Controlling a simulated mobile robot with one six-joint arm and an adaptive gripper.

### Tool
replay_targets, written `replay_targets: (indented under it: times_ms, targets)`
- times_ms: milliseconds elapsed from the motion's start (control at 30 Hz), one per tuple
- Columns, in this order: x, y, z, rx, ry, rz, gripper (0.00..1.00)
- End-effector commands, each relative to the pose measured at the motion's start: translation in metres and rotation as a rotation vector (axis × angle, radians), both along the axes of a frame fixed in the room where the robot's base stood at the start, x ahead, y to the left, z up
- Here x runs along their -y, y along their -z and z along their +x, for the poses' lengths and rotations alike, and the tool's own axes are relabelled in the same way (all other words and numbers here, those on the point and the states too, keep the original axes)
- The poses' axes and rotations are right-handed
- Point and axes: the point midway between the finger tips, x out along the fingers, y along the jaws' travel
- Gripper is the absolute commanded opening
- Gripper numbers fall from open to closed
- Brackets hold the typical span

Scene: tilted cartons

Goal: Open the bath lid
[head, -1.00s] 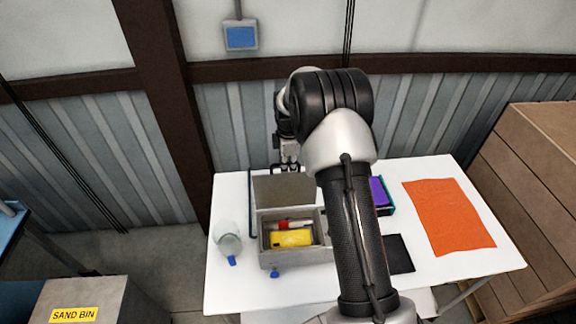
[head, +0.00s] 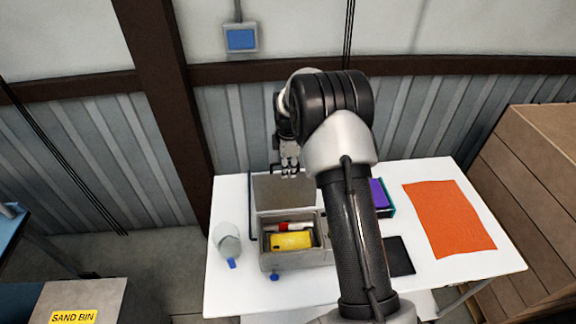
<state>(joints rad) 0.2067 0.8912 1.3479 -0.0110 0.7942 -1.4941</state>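The bath is a grey box (head: 283,261) on the white table, with a yellow block (head: 291,241) and a red-and-white item (head: 290,227) inside its open compartment. Its lid (head: 284,191) stands raised at the back of the box, and the compartment is uncovered from above. My gripper (head: 289,174) is just at the upper edge of the lid, pointing down. Its fingers look close together, but they are too small to tell open from shut. I cannot tell whether they touch the lid. My arm hides the right end of the box.
A clear glass vessel (head: 227,240) with a blue tag stands left of the box. An orange cloth (head: 448,217) lies at the right. A purple-topped box (head: 379,193) and a black flat pad (head: 399,256) are beside my arm. The table's front left is mostly clear.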

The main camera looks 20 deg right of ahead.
Motion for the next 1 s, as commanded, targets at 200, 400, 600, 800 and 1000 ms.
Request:
replay_targets:
  times_ms: [200,400,600,800,1000]
  targets:
    - [0.0,-0.008,-0.001,0.001,0.0,0.0,0.28]
    - [-0.001,-0.045,-0.004,0.003,0.0,-0.001,0.28]
    - [-0.003,-0.087,-0.008,0.003,0.0,-0.001,0.28]
    - [-0.003,-0.113,-0.011,0.002,0.0,-0.001,0.28]
    - [-0.004,-0.12,-0.012,-0.001,0.0,0.0,0.28]
